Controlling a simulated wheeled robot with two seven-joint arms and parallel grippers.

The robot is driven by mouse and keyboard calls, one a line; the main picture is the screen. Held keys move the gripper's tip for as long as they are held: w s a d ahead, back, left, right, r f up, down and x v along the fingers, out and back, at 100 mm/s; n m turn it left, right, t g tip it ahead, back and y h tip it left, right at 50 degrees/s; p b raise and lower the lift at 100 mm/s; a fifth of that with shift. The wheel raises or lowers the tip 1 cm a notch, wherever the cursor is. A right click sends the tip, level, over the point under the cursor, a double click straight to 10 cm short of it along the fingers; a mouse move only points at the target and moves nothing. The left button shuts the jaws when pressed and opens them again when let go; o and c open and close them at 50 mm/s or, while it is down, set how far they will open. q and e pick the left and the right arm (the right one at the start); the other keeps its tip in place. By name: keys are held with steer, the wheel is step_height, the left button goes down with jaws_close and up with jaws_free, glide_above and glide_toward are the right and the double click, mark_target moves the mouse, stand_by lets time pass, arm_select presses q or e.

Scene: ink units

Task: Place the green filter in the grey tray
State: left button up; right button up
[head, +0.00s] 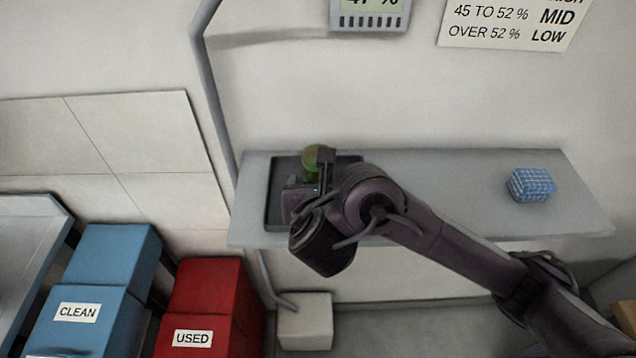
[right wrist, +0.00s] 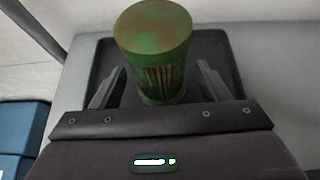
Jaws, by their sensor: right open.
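The green filter (right wrist: 155,55) is a cylinder with brownish patches and a slotted side. In the right wrist view it stands upright on the dark grey tray (right wrist: 215,50), between the two fingers of my right gripper (right wrist: 155,88). The fingers are open, with a gap visible on each side of the filter. In the head view the filter (head: 311,158) shows partly behind my right gripper (head: 322,172), over the tray (head: 275,200) at the left end of the shelf. My right arm hides part of the tray. My left gripper is not in view.
A blue checked block (head: 531,185) lies on the right of the grey shelf (head: 450,180). Below left stand a blue box marked CLEAN (head: 105,265) and a red box marked USED (head: 207,290). A pipe (head: 215,100) runs down the wall left of the shelf.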

steer(key=shift+r, duration=0.25)
steer(key=shift+s+r+p, duration=0.15)
steer(key=shift+s+p, duration=0.2)
steer(key=shift+p, duration=0.05)
steer(key=p+v, duration=0.1)
steer(key=v, duration=1)
steer(key=shift+p, duration=0.4)
steer(key=shift+s, duration=0.1)
